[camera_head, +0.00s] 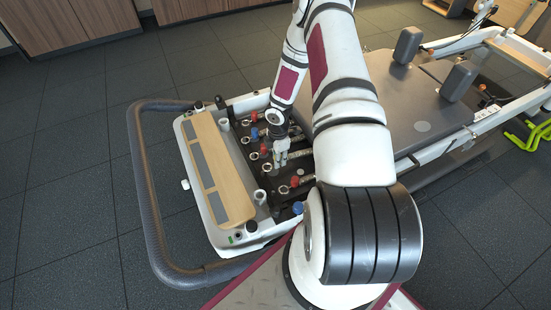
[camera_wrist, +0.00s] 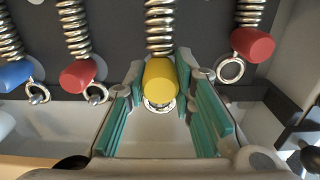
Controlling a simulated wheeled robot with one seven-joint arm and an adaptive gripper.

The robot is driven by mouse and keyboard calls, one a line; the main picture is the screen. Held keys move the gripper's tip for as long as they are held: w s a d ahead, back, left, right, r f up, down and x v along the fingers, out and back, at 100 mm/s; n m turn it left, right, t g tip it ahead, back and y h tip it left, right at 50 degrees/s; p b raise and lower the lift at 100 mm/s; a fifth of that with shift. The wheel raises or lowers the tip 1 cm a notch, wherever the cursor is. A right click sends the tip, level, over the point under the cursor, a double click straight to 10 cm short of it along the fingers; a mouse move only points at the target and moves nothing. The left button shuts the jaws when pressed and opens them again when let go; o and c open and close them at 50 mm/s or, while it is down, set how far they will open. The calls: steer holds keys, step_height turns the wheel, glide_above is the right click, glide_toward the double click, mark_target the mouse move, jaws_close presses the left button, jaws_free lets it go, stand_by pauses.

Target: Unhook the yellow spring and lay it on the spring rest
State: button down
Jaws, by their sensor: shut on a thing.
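The yellow spring (camera_wrist: 160,81) has a yellow end cap, a metal coil running to the top of the wrist view and a metal ring at its near end. My gripper (camera_wrist: 160,88) is shut on the yellow cap, with teal finger pads on both sides. I cannot tell whether the ring is around a hook. In the head view my gripper (camera_head: 281,158) is down among the springs and largely hides the yellow one. I cannot make out for certain which part is the spring rest.
A red-capped spring (camera_wrist: 253,45) is to the right in the wrist view. Another red one (camera_wrist: 77,76) and a blue one (camera_wrist: 15,74) are to the left, rings at hooks. In the head view, a wooden panel with grey strips (camera_head: 232,193) and a curved dark rail (camera_head: 147,190) are left.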

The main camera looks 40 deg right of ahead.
steer(key=shift+s+d, duration=0.15)
steer(key=shift+d, duration=0.4)
steer(key=shift+s+d, duration=0.15)
steer(key=shift+d, duration=0.35)
steer(key=shift+f, duration=0.2)
steer(key=shift+f, duration=0.15)
steer(key=shift+f, duration=0.15)
steer(key=shift+f+b, duration=0.5)
steer(key=shift+b, duration=0.1)
steer(key=shift+f+b, duration=0.35)
steer(key=shift+f, duration=0.15)
steer(key=shift+f, duration=0.3)
stand_by(0.5)
